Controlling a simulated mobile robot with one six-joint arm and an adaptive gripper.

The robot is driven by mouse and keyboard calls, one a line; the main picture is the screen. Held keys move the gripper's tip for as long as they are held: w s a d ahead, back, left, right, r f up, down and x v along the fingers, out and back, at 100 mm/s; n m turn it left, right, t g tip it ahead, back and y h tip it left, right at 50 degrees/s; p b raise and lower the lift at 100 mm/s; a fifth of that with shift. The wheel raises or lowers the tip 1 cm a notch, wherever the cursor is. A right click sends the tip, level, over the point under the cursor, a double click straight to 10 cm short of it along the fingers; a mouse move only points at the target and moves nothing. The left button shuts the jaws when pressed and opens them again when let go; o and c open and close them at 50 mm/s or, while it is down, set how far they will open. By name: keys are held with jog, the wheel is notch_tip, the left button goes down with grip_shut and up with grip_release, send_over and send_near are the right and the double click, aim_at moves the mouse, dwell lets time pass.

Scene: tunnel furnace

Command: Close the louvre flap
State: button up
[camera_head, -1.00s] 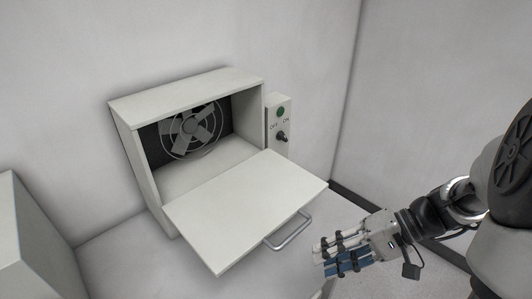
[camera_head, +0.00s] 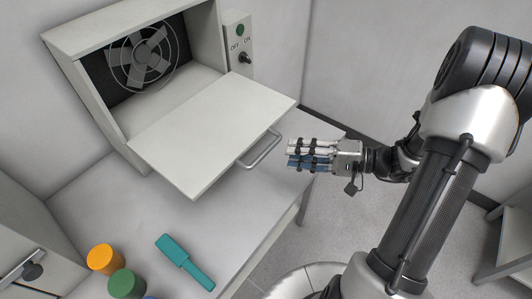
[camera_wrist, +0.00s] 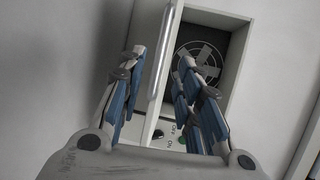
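The louvre flap (camera_head: 210,130) is a pale panel hinged at the bottom of a box-shaped housing (camera_head: 130,27). It stands open, folded outward and roughly level, with the fan opening (camera_head: 142,57) uncovered. A metal bar handle (camera_head: 262,150) is on the flap's front edge. My gripper (camera_head: 290,154) is just right of the handle, apart from it in the head view. In the wrist view my gripper (camera_wrist: 160,72) has its fingers spread and empty, with the handle (camera_wrist: 160,55) appearing between them. I cannot tell the exact depth gap.
A switch box (camera_head: 238,45) with a knob is right of the housing. On the table (camera_head: 95,215) below are an orange cylinder (camera_head: 105,259), a green cylinder (camera_head: 126,284) and a teal tool (camera_head: 184,262). A cabinet (camera_head: 28,250) stands at left.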

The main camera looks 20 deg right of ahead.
aim_at(268, 152)
jog(key=b+x, duration=0.1)
jog(key=x, duration=0.7)
jog(key=shift+w+a+f, duration=0.1)
jog(key=shift+w+a, duration=0.1)
jog(key=shift+a, duration=0.15)
jog(key=shift+c, duration=0.5)
grip_shut()
